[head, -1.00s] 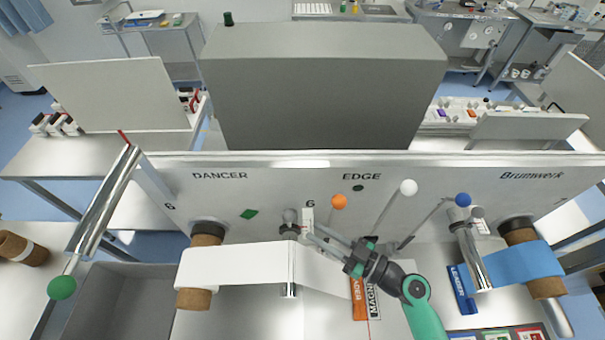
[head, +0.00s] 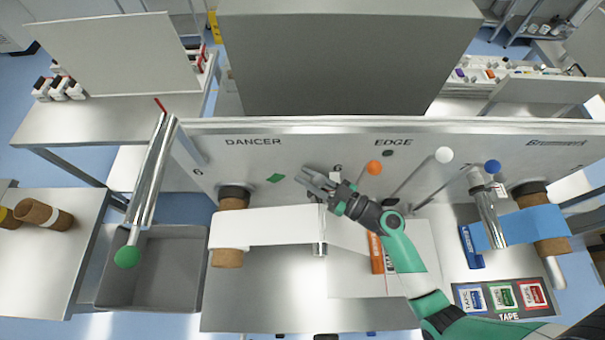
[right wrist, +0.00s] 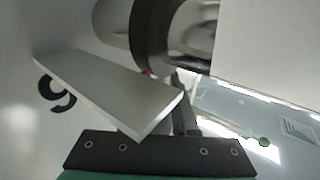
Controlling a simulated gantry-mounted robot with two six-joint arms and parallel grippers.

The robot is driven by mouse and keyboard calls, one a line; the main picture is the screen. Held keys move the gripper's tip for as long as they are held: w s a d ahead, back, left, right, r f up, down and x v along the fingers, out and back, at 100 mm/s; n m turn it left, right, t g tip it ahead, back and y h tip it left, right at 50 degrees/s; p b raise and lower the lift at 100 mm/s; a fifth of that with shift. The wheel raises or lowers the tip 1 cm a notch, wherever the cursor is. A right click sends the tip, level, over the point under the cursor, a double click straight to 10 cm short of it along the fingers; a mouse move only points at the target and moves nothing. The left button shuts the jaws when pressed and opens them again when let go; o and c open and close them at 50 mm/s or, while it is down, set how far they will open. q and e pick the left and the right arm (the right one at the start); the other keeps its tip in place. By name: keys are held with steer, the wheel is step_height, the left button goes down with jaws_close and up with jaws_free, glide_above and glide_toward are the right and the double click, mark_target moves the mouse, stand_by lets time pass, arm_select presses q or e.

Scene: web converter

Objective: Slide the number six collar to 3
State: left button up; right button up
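My right gripper (head: 305,174) is in front of the machine's upright panel, left of the 6 printed under EDGE (head: 338,167). Its two fingers point left and show a gap between them, with nothing visible in it. I cannot make out the number six collar in the head view; the gripper covers part of that area. In the right wrist view, the printed 6 (right wrist: 56,94) is beside a pale flat plate (right wrist: 115,90). A dark ring on a metal cylinder (right wrist: 150,40) is above the plate; I cannot tell whether it is the collar. My left gripper is not in view.
A white web (head: 265,227) runs below the gripper from a brown-cored roll (head: 230,257). Rods with orange (head: 374,167), white (head: 444,155) and blue (head: 492,167) balls stand to the right. A grey bin (head: 150,285) is at lower left. Bare metal table (head: 270,300) lies in front.

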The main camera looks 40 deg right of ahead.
steer(key=shift+c, duration=0.3)
jaws_close()
stand_by(0.6)
stand_by(0.4)
